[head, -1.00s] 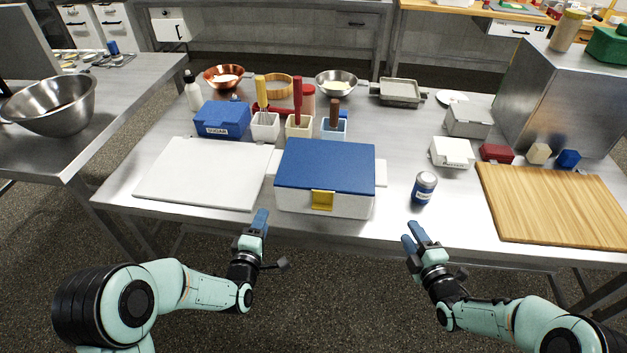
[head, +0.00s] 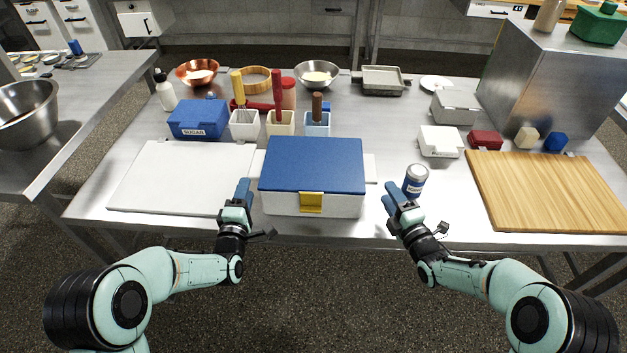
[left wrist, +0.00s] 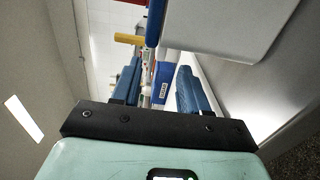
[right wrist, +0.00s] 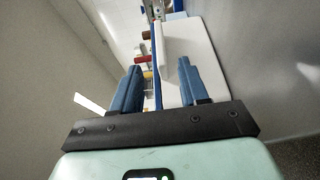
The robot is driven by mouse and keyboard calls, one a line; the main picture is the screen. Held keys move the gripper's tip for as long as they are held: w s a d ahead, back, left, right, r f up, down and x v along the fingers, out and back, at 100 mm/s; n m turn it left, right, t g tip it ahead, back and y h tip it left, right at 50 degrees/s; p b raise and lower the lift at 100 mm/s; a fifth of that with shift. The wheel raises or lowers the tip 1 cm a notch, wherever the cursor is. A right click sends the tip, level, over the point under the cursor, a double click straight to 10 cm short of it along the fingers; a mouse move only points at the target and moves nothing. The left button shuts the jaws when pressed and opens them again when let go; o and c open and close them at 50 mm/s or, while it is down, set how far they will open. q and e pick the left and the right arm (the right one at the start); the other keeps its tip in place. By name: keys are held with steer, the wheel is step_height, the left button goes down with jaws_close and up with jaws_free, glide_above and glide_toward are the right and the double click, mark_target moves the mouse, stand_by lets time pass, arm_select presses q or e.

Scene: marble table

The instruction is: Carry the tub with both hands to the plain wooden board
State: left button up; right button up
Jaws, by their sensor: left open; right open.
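The tub (head: 285,203) is a white box with a blue lid and a yellow front latch, standing on the table's front middle with a white side handle at each end. My left gripper (head: 243,193) is open and empty, just left of the tub's left end. My right gripper (head: 394,200) is open and empty, right of the tub and close to the blue-and-white can. In the right wrist view the tub's white end and handle (right wrist: 168,50) show ahead between and beyond the fingers. The plain wooden board (head: 545,190) lies at the table's right front, bare.
A blue-and-white can (head: 415,181) stands between tub and wooden board. A white board (head: 180,178) lies left of the tub. A white box (head: 440,142), a red box (head: 485,140) and small blocks stand behind the wooden board. Utensil pots (head: 281,123) stand behind the tub.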

mark_target(252, 165)
arm_select(q)
steer(key=w, duration=0.9)
steer(key=shift+w+d, duration=0.1)
steer(key=shift+w, duration=0.2)
arm_select(e)
steer(key=x, duration=0.9)
steer(key=shift+w+a, duration=0.2)
steer(key=shift+w, duration=0.1)
arm_select(q)
jaws_close()
arm_select(e)
jaws_close()
arm_select(q)
steer(key=shift+w+r, duration=0.1)
steer(key=shift+r, duration=0.25)
arm_select(e)
steer(key=shift+w+r, duration=0.1)
steer(key=shift+r, duration=0.25)
